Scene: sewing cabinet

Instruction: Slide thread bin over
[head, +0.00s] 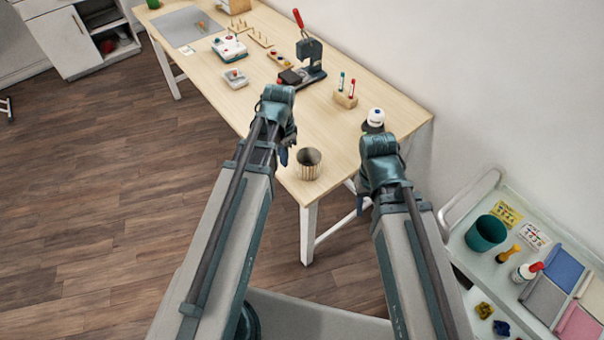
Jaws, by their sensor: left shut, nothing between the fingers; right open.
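A round, open bin with vertical tan and grey stripes (308,164) stands upright on the near right corner of the wooden table; it looks like the thread bin. My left gripper (285,156) points down just left of the bin. It is shut and empty, and I cannot tell whether it touches the bin's side. My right gripper (362,206) hangs to the right of the bin, past the table corner. It is open and mostly hidden by its own arm.
The table (335,133) is bare around the bin. A white-and-navy cap (374,118), a block with small bottles (346,95) and a press (308,65) stand further back. A cart (485,262) with a teal bin (486,233) is at the right.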

